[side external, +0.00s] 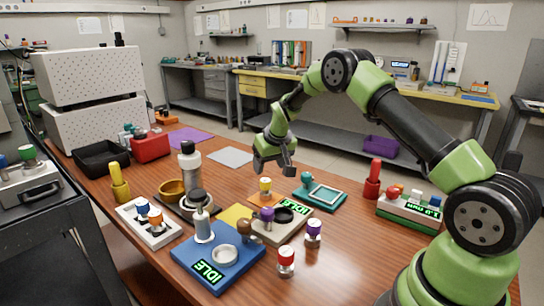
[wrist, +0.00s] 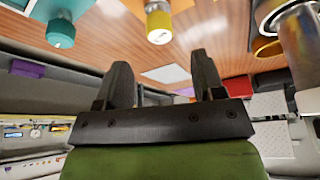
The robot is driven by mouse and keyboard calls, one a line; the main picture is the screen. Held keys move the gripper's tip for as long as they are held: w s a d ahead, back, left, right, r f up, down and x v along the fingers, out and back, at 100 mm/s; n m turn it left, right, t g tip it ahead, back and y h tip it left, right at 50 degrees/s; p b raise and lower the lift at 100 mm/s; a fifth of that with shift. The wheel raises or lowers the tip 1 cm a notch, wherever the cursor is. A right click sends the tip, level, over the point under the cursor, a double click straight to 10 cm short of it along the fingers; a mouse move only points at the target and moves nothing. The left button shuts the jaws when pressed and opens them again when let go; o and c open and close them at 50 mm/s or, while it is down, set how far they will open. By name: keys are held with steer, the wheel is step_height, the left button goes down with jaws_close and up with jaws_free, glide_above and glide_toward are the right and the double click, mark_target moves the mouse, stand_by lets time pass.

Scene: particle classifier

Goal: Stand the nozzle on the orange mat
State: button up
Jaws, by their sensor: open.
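A small nozzle-like piece with a yellow top and pale body (side external: 265,186) stands upright on the orange mat (side external: 277,202). In the wrist view its yellow end and silvery collar (wrist: 159,25) show beyond my fingers, with a strip of the orange mat (wrist: 181,4) beside it. My gripper (side external: 274,169) is open and empty, above and behind the piece in the side view and apart from it. In the wrist view nothing is between the fingers (wrist: 162,68).
A teal stamp and tray (side external: 320,194) stand right of the mat. A beige device (side external: 290,228) and blue IDLE device (side external: 205,262) lie in front. A dark-capped grey bottle (side external: 190,165) is at left. Open wood lies behind, around a grey mat (side external: 230,157).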

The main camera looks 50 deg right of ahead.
steer(key=s+a+r+t, duration=0.1)
steer(key=s+a+r, duration=0.3)
steer(key=r, duration=0.2)
steer(key=s+a+r+y, duration=0.1)
steer(key=s+a+r, duration=0.3)
steer(key=r, duration=0.3)
steer(key=s+a+r+t, duration=0.1)
steer(key=s+a+r, duration=0.3)
steer(key=r, duration=0.2)
steer(key=s+a+y, duration=0.1)
steer(key=s+a, duration=0.2)
steer(key=s, duration=0.6)
steer(key=s+a+r+t+y, duration=0.1)
steer(key=s+a, duration=0.3)
steer(key=s, duration=0.4)
steer(key=shift+s+a+r+n+y, duration=0.15)
steer(key=shift+s+r+n+y, duration=0.15)
steer(key=shift+s+y, duration=0.1)
